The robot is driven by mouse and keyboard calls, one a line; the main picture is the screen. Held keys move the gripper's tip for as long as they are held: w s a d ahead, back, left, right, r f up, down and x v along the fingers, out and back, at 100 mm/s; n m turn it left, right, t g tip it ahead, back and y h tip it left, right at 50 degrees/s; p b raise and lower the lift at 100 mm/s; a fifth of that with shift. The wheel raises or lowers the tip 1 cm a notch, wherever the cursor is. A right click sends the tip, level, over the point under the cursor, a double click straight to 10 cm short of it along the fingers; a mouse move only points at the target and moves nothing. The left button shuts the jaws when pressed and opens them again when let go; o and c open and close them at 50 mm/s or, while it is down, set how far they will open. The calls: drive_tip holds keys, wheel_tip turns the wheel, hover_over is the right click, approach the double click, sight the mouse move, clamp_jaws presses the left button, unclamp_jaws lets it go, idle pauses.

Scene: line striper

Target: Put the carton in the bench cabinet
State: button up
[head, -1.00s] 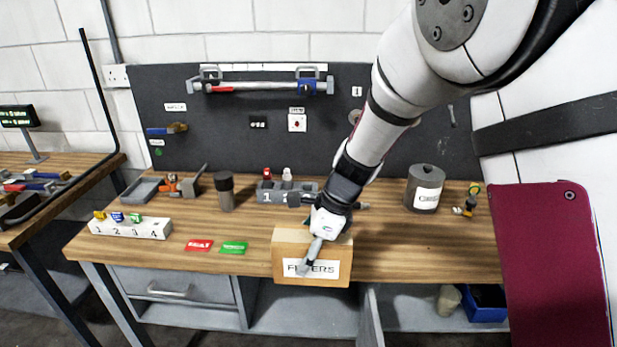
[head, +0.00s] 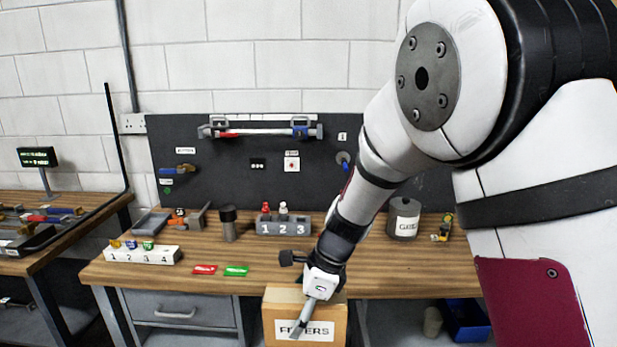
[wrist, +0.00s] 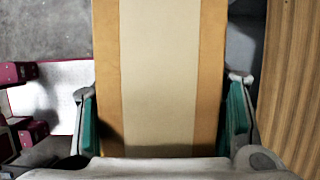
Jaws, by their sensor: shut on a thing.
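The carton is a brown cardboard box (head: 276,318) with a white label that reads roughly "FILTERS". It hangs in front of the bench's front edge, its top near bench-top height. My gripper (head: 304,318) reaches down over it, with one finger against the label side. In the wrist view the carton (wrist: 160,60) shows a pale tape strip, and my gripper's green-padded fingers (wrist: 163,112) are shut on its two sides. The bench cabinet (head: 400,333) is the grey space under the bench top. Its right part is open, and the carton hides its middle.
A grey drawer (head: 178,310) is at the left. The bench top (head: 390,284) holds a numbered block (head: 143,255), a grey canister (head: 404,218) and red and green tags.

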drive_tip(key=shift+s+d, duration=0.15)
drive_tip(key=shift+s, duration=0.15)
drive_tip(key=shift+w+d+f+n+g, duration=0.3)
drive_tip(key=shift+w+d+n, duration=0.1)
drive_tip(key=shift+n, duration=0.2)
drive_tip(key=shift+d+f+n, duration=0.25)
drive_tip(key=shift+d+n, duration=0.3)
drive_tip(key=shift+n, duration=0.05)
drive_tip(key=w+d+f+n+g+h, duration=0.1)
drive_tip(key=d+f+n+g, duration=0.2)
drive_tip(key=d+n, duration=0.5)
drive_tip(key=shift+w+d+f+h, duration=0.25)
drive_tip(key=shift+d+f+h, duration=0.05)
drive_tip(key=shift+d+f, duration=0.1)
drive_tip(key=d+f+n+h, duration=0.1)
drive_tip(key=d+n, duration=0.1)
drive_tip(key=d, duration=0.1)
drive_tip(key=d+n+h, duration=0.1)
drive_tip(key=d+n, duration=0.2)
drive_tip(key=d+f+n+g, duration=0.1)
drive_tip(key=d+n, duration=0.2)
drive_tip(key=d, duration=0.1)
drive_tip(key=shift+f+h, duration=0.3)
drive_tip(key=shift+h, duration=0.1)
drive_tip(key=shift+c, duration=0.2)
